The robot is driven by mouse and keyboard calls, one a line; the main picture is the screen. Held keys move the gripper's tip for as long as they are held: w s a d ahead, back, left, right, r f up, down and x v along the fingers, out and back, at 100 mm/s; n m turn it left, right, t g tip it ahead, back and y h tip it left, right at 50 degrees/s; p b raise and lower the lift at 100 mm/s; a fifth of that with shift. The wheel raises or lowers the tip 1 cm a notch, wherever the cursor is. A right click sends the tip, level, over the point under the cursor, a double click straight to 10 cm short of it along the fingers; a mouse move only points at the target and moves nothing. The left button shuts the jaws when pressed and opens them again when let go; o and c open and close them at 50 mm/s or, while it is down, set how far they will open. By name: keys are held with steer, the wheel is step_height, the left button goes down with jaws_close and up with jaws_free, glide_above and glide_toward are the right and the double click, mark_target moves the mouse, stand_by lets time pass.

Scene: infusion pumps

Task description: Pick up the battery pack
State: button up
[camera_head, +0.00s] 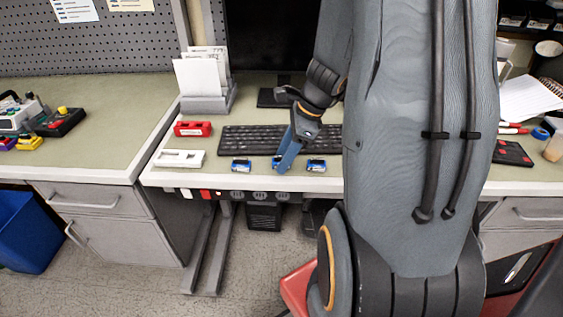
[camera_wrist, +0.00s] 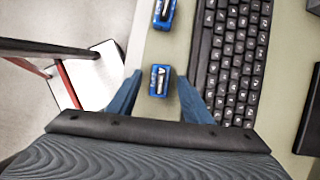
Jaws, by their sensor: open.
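Several small blue packs, which look like battery packs, lie in a row along the front edge of the desk. In the head view, one is at the left (camera_head: 241,165), one at the right (camera_head: 316,165), and the middle battery pack (camera_head: 277,162) is partly hidden by my gripper (camera_head: 284,167). In the wrist view, one battery pack (camera_wrist: 159,88) with a dark and white top lies between the open blue fingers of my gripper (camera_wrist: 159,77), with a gap on each side. Another pack (camera_wrist: 164,12) lies beyond the fingertips at the top edge.
A black keyboard (camera_head: 250,139) lies just behind the packs; it also shows in the wrist view (camera_wrist: 228,60). A red case (camera_head: 193,129) and a white tray (camera_head: 180,158) are to the left. A monitor (camera_head: 272,45) stands behind. The desk's front edge is close.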

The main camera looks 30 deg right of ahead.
steer(key=shift+c, duration=0.2)
jaws_close()
steer(key=shift+r, duration=0.1)
step_height(320, 180, up, 10)
stand_by(0.3)
